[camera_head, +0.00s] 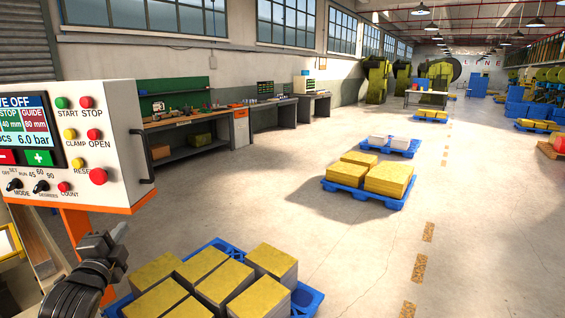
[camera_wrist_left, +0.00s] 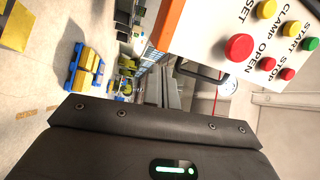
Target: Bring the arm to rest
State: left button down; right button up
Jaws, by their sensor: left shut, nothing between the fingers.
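My left arm comes in at the bottom left of the head view. Its dark gripper (camera_head: 121,231) is shut and empty, in front of and below the control panel (camera_head: 128,160). A gap shows between the gripper and the panel, and nothing is held. In the left wrist view, the dark gripper housing with a green light fills the bottom, and the panel (camera_wrist_left: 205,45) with its coloured buttons is at the upper right. My right gripper is not in view.
A blue pallet (camera_head: 305,300) with several yellow-topped stacks stands right of my left gripper. Another loaded blue pallet (camera_head: 391,203) stands farther off. A workbench (camera_head: 180,125) runs along the wall. The floor (camera_head: 480,230) at the right is clear.

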pick_arm(q)
jog(key=s+d+f+n+g, duration=0.25)
jog(key=s+f, duration=0.25)
jog(key=f, duration=0.3)
jog(key=s+d+f+n+g+h, duration=0.1)
jog(key=s+d+f+n+g, duration=0.2)
jog(key=f, duration=0.5)
jog(key=s+d+f+n+g, duration=0.1)
jog(key=s+d+f+g, duration=0.1)
jog(key=s+f, duration=0.5)
jog(key=s+d+f+n+g+h, duration=0.1)
jog(key=s+d+f+n+g, duration=0.2)
jog(key=s, duration=0.4)
jog(key=s+d+f+n+g, duration=0.1)
jog(key=s+d+f+g, duration=0.1)
jog(key=s+f, duration=0.4)
jog(key=s+d+f+n+g+h, duration=0.1)
jog(key=s+d+f+n+g, duration=0.15)
jog(key=s, duration=0.55)
notch_tip(320, 180, down, 30)
jog(key=s+g+b, duration=0.2)
jog(key=b, duration=0.1)
jog(key=s+a+f, duration=0.2)
jog(key=s+f, duration=0.5)
jog(key=f, duration=0.1)
jog(key=s+a+f+b, duration=0.1)
jog(key=s+f, duration=0.7)
jog(key=shift+s+a+f+g+y+b, duration=0.25)
jog(key=shift+s+a+g+y+b, duration=0.05)
jog(key=shift+a+g, duration=0.1)
